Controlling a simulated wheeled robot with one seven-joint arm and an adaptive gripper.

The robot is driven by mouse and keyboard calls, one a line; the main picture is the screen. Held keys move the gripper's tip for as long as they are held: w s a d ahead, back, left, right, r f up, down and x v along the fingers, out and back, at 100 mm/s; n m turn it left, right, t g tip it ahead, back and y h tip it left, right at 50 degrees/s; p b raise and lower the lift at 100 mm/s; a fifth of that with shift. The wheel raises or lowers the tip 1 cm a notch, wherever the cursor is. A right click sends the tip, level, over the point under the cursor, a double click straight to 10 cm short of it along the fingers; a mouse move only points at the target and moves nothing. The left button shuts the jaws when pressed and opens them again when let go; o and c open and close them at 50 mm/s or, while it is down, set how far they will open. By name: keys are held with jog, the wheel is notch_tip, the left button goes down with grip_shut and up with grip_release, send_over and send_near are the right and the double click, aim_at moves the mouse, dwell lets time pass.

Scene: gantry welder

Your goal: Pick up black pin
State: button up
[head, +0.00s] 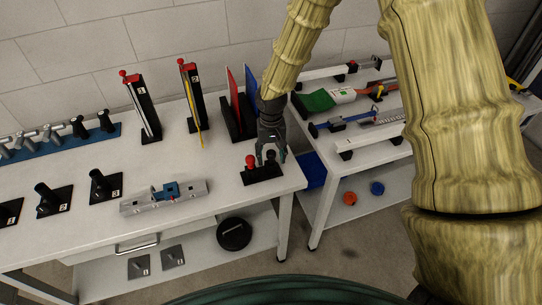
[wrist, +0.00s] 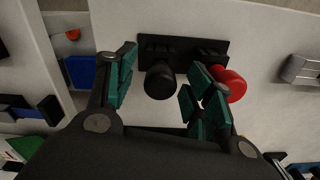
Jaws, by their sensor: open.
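The black pin (wrist: 160,80) stands in a black base (wrist: 183,47), seen from above in the wrist view, with a round black head. A red pin (wrist: 232,84) stands in the same base beside it. In the head view the base (head: 262,175) sits near the right end of the left table, with the red pin (head: 250,162) on its left and the black pin (head: 271,156) on its right. My gripper (wrist: 155,92) is open, its green-padded fingers on either side of the black pin, the right finger between it and the red pin. I cannot tell whether they touch.
Behind my gripper stands a black holder (head: 237,127) with red and blue plates. A metal rail with a blue block (head: 165,192) lies to the left. A second table (head: 376,154) with tools stands to the right, across a gap.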

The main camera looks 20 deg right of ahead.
jog(key=shift+c, duration=0.2)
jog(key=c, duration=1.1)
